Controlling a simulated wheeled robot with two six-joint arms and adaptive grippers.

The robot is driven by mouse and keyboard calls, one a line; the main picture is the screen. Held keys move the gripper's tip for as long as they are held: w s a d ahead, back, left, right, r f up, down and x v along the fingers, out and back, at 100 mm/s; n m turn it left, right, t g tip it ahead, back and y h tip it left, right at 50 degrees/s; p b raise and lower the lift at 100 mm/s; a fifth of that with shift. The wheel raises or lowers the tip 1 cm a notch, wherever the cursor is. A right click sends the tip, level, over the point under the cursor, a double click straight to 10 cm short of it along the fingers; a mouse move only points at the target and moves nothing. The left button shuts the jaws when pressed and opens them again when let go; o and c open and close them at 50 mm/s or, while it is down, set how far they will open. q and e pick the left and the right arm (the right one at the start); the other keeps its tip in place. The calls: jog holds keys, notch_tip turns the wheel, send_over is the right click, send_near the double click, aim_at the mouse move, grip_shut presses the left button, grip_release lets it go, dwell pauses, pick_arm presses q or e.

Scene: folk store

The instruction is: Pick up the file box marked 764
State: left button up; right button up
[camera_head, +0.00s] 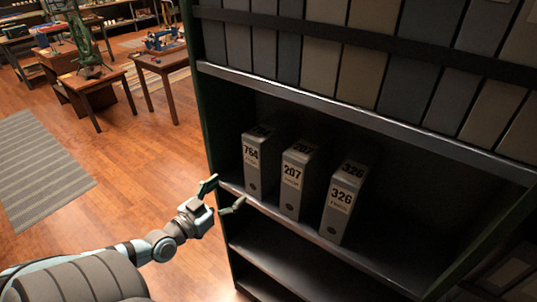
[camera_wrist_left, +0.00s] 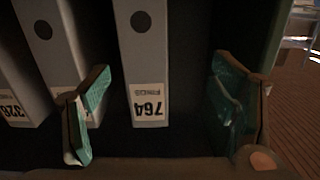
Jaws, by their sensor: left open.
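The grey file box marked 764 (camera_head: 252,165) stands upright on the middle shelf, leftmost of three boxes. My left gripper (camera_head: 223,195) is open in front of the shelf edge, just below and left of that box in the head view. In the left wrist view the 764 box (camera_wrist_left: 146,60) appears upside down between the two open fingers of my left gripper (camera_wrist_left: 158,112), with gaps on both sides. No touch shows. The right gripper is not in view.
The box marked 207 (camera_head: 293,180) stands close beside 764, and the box marked 326 (camera_head: 343,200) stands further right. The shelf's front edge (camera_head: 275,212) and left side panel (camera_head: 203,110) are near my left gripper. Binders (camera_head: 335,70) fill the shelf above.

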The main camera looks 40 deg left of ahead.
aim_at(250, 169)
pick_arm(q)
jog(key=shift+t+h, duration=0.3)
jog(key=w+r, duration=0.1)
jog(key=w, duration=0.5)
jog(key=w+d+r, duration=0.1)
jog(key=w, duration=0.2)
jog(key=shift+w+r, duration=0.35)
jog(key=shift+w, duration=0.05)
jog(key=w+b, duration=0.1)
jog(key=b, duration=0.1)
jog(key=w+b, duration=0.2)
jog(key=w+d+b, duration=0.1)
jog(key=w+b, duration=0.1)
jog(key=shift+w+f+b, duration=0.15)
jog(key=shift+f+b, duration=0.15)
jog(key=shift+b, duration=0.05)
jog(key=shift+r, duration=0.1)
jog(key=c, duration=1.8)
